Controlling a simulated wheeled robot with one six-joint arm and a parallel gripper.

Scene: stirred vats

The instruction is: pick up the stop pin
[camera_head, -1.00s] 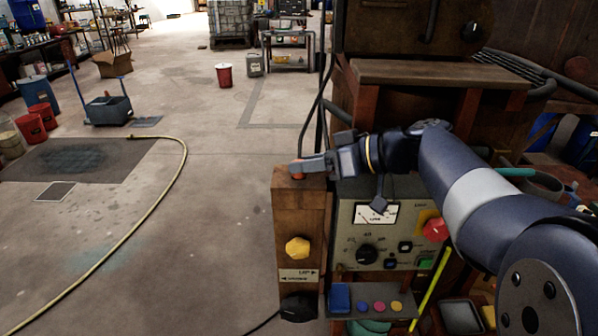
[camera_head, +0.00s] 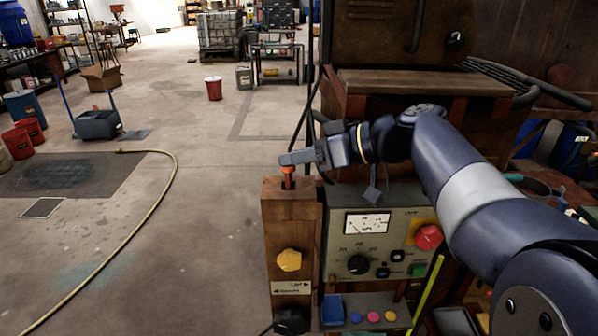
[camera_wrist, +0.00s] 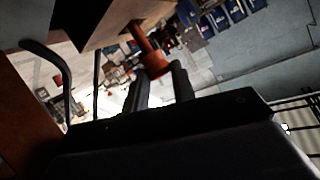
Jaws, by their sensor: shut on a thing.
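The stop pin (camera_head: 289,180) is orange-red and stands upright at the top of a wooden post (camera_head: 290,222). Its lower end is in or at the post's top; the wrist view cannot settle how deep. My gripper (camera_head: 292,159) is shut on the pin's upper end above the post. In the wrist view, the pin (camera_wrist: 147,48) runs from the wooden block (camera_wrist: 115,22) to a wider orange head between the two dark fingers (camera_wrist: 160,80).
Right of the post stands a control box with a dial gauge (camera_head: 368,222), knobs and a red button (camera_head: 428,237). A yellow knob (camera_head: 289,260) sits on the post's front. A wooden-topped bench (camera_head: 425,82) stands behind. Open floor lies left, crossed by a yellow hose (camera_head: 150,225).

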